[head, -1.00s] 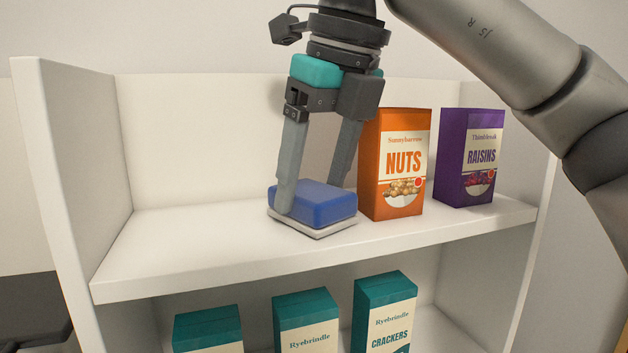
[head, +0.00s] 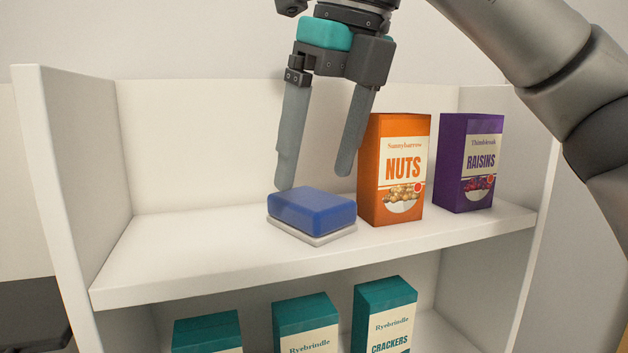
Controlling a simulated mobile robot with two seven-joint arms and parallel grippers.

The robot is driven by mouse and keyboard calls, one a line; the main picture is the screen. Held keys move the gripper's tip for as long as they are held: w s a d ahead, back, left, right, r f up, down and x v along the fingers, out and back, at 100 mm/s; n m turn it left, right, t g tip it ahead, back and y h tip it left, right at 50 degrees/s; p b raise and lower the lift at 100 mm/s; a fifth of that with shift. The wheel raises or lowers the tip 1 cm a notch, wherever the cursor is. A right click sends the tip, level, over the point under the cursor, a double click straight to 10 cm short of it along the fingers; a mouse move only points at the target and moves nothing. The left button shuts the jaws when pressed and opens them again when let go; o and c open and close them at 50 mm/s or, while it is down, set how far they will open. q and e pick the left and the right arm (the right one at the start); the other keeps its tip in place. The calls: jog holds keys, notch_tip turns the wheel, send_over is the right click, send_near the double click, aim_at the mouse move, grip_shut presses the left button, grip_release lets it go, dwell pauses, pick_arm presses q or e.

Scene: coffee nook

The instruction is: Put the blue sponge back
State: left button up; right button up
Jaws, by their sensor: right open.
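The blue sponge (head: 312,211) has a white-grey layer underneath and lies flat on the upper shelf (head: 180,262), left of the orange nuts box. My right gripper (head: 314,182) is open and empty, with its two fingers pointing down just above and behind the sponge. The fingers look clear of the sponge. My left gripper is not in view.
The orange nuts box (head: 396,170) stands close to the right of the sponge, near the right finger. A purple raisins box (head: 469,163) stands further right. Teal cracker boxes (head: 384,318) stand on the lower shelf. The upper shelf's left part is clear.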

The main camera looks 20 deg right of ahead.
jog(key=p+v, duration=0.2)
jog(key=v, duration=0.6)
jog(key=shift+s+r, duration=0.15)
jog(key=shift+r, duration=0.1)
